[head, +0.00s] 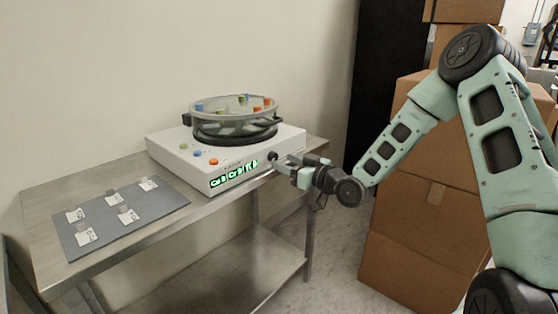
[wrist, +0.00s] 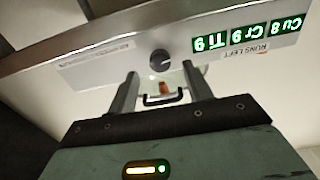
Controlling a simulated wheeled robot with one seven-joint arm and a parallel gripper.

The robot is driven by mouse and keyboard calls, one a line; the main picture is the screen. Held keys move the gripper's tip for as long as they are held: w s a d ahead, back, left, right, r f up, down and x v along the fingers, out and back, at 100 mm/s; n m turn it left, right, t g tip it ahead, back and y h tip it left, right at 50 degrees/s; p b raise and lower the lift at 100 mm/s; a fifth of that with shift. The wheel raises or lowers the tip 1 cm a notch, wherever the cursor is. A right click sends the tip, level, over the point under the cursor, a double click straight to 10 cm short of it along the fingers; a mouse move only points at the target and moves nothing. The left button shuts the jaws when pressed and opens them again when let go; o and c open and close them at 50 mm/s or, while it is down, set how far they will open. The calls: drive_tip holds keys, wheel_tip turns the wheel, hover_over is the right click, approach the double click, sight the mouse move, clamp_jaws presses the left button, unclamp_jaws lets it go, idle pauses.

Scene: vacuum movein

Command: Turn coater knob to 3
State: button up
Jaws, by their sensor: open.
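The coater (head: 225,158) is a white box with a round clear chamber (head: 235,122) on top, standing on a metal table. Its black knob (head: 273,156) is at the right end of the front face, and it also shows in the wrist view (wrist: 160,60). My gripper (head: 286,168) is in front of the knob. In the wrist view my gripper (wrist: 160,72) has its fingers apart, one on either side of the knob, with no clear contact. A green display (wrist: 248,33) appears upside down beside the knob and reads Cu 8, Cr 9, Ti 9. The knob's setting is not readable.
A grey board (head: 120,217) with several small tagged pieces lies on the metal table (head: 42,200), left of the coater. Coloured buttons (head: 213,161) are on the coater's top. Cardboard boxes (head: 415,220) stand on the right, behind my arm.

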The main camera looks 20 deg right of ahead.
sight(275, 158)
drive_tip(key=shift+x, duration=1.7)
drive_tip(key=c, duration=1)
drive_tip(key=shift+o, duration=0.2)
